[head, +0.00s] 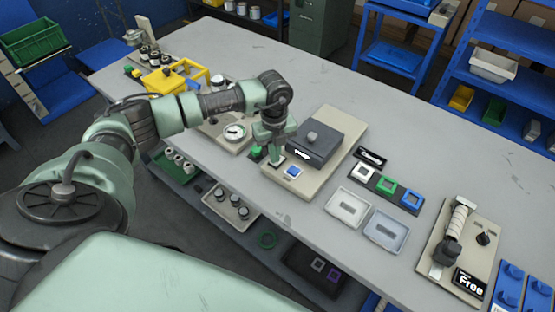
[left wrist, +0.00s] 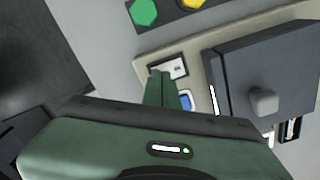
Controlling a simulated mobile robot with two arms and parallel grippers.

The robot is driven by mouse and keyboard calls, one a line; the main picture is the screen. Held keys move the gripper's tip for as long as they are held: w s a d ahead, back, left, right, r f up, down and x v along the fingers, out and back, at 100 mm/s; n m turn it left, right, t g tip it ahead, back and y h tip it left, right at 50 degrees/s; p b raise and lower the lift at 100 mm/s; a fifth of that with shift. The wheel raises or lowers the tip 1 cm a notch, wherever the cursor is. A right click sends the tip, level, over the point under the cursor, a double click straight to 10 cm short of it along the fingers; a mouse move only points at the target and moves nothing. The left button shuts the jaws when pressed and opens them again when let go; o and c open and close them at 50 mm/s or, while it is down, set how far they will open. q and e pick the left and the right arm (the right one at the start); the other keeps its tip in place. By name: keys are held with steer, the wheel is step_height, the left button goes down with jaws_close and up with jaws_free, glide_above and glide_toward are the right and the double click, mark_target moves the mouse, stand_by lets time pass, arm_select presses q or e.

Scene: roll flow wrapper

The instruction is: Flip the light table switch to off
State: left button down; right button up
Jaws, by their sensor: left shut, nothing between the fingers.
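The light table is a beige base (head: 312,188) with a dark grey box (head: 325,148) and a grey knob on top. A blue square button (head: 293,172) sits on its front part, and it also shows in the left wrist view (left wrist: 186,101). A small white switch plate (left wrist: 176,68) lies beside the button, just past my fingertips. My left gripper (head: 277,157) points down over that plate, shut with nothing held. In the left wrist view its green fingers (left wrist: 161,88) cover part of the base. I cannot tell whether they touch the switch, or its position. My right gripper is not in view.
A round gauge (head: 235,131) and a green button (head: 255,152) stand left of the light table. A roll holder (head: 457,225) stands further right.

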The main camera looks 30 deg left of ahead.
arm_select(q)
steer(key=shift+s+f+b, duration=0.1)
steer(key=shift+f+b, duration=0.3)
steer(key=shift+f, duration=0.15)
steer(key=shift+r, duration=0.15)
steer(key=shift+r+p, duration=0.6)
steer(key=shift+p, duration=0.1)
steer(key=shift+r+p, duration=1.95)
steer(key=shift+r, duration=0.85)
steer(key=shift+d+f, duration=0.1)
